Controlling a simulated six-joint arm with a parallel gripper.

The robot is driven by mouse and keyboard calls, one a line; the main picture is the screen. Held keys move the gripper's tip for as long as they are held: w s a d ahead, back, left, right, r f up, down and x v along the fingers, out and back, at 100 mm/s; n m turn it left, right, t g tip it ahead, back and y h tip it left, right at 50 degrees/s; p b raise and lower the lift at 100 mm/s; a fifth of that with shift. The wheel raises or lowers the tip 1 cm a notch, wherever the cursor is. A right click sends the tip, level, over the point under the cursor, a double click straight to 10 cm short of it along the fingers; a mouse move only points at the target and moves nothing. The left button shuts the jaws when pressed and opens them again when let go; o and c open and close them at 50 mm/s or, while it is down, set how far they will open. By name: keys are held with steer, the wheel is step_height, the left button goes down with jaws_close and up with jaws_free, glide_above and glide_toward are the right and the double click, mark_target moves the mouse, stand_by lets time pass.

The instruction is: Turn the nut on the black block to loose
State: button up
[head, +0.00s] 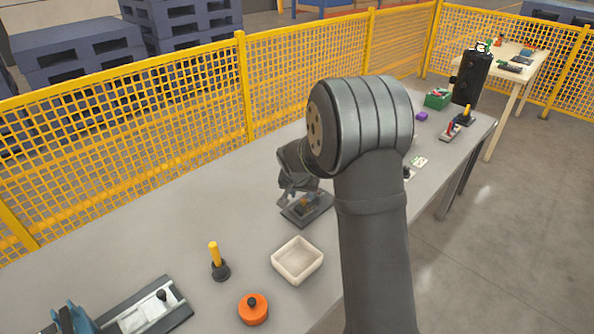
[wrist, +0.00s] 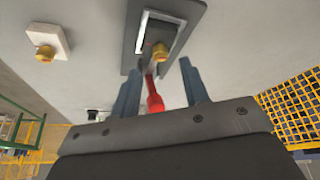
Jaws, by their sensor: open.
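A dark block (wrist: 133,45) shows at the top of the wrist view, with a pale recessed middle and a brass-coloured nut (wrist: 159,52) on it. It also shows in the head view as a dark plate (head: 318,213), partly covered by my arm. My gripper (wrist: 160,85) is open, with its two blue-grey fingers apart in front of the block. A red handle (wrist: 154,97) lies between the fingers, with clear gaps on both sides. Its far end meets the block near the nut; I cannot tell whether they touch.
A white block (wrist: 42,38) with another brass nut stands to the left in the wrist view. In the head view, a white tray (head: 297,278), an orange round part (head: 253,312) and a yellow-handled post (head: 214,255) stand nearby. A yellow fence (head: 120,140) runs behind the table.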

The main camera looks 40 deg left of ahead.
mark_target(303, 200)
steer(key=v, duration=1.3)
steer(key=shift+r, duration=0.3)
steer(key=shift+s, duration=0.1)
steer(key=x, duration=1.7)
steer(key=shift+f, duration=0.4)
steer(key=shift+r+n, duration=0.2)
steer(key=shift+n, duration=0.5)
steer(key=shift+y, duration=0.3)
steer(key=shift+m, duration=0.4)
